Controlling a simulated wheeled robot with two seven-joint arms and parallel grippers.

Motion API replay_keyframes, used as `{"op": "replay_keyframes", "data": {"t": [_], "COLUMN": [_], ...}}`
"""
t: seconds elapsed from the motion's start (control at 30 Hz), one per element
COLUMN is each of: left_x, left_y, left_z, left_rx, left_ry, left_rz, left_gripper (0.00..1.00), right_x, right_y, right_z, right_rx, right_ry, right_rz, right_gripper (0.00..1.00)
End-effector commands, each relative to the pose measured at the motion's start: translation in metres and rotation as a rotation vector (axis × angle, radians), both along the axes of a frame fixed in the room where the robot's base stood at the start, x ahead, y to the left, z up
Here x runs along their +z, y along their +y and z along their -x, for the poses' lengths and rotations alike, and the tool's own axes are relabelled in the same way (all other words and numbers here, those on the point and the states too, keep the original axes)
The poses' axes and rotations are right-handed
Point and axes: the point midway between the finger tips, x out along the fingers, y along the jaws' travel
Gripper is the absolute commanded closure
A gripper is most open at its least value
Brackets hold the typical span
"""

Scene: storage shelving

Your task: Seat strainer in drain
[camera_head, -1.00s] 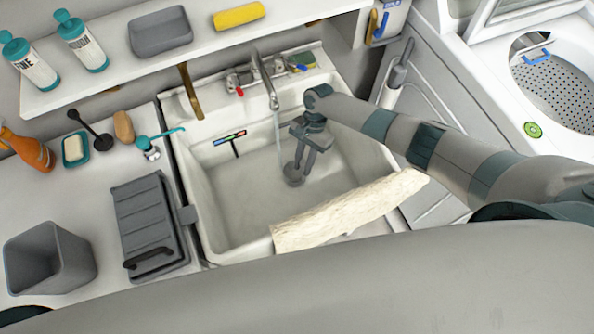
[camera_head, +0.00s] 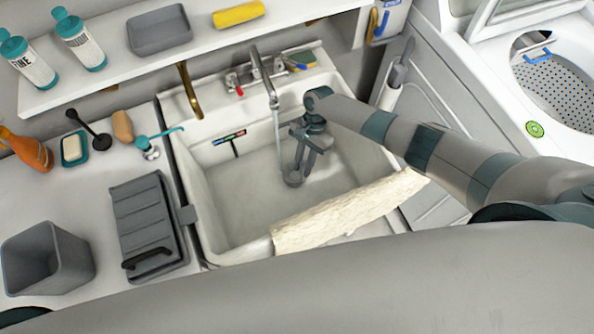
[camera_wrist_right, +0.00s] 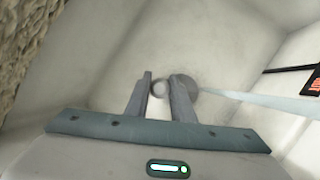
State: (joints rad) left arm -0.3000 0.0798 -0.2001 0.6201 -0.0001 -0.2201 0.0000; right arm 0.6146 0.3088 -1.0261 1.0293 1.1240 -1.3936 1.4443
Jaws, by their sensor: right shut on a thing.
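My right gripper (camera_head: 299,170) reaches down into the white sink basin (camera_head: 240,205), fingers low near its floor. In the right wrist view my right gripper (camera_wrist_right: 166,82) is shut on a small grey ring-shaped piece (camera_wrist_right: 160,88), which appears to be the strainer. A grey round disc (camera_wrist_right: 190,82) shows partly behind the right finger; it appears to be at the drain. In the head view a grey round piece (camera_head: 292,179) sits at the fingertips; strainer and drain cannot be told apart there. Whether the strainer is seated is unclear. My left gripper is out of view.
The faucet (camera_head: 266,80) runs a thin stream of water into the basin near my gripper. A cream towel (camera_head: 345,212) hangs over the front rim.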

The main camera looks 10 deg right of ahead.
Motion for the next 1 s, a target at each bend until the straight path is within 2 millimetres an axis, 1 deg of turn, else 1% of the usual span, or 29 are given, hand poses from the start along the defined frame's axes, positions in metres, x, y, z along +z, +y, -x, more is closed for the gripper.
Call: {"op": "replay_keyframes", "data": {"t": [0.87, 0.9, 0.97, 1.0], "left_x": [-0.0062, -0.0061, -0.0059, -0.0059], "left_y": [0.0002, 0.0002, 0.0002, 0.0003], "left_z": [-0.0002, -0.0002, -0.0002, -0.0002], "left_rx": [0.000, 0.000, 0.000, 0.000], "left_ry": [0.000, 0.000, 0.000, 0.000], "left_rz": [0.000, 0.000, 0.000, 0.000], "left_gripper": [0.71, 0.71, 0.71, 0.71], "right_x": [-0.0090, -0.0090, -0.0088, -0.0088], "right_y": [0.0002, 0.0001, 0.0001, 0.0001], "right_z": [0.0000, -0.0002, -0.0001, 0.0000], "right_rx": [0.000, 0.000, 0.000, 0.000], "right_ry": [0.000, 0.000, 0.000, 0.000], "right_rz": [0.000, 0.000, 0.000, 0.000], "right_gripper": [1.00, 0.76, 0.61, 0.56]}}
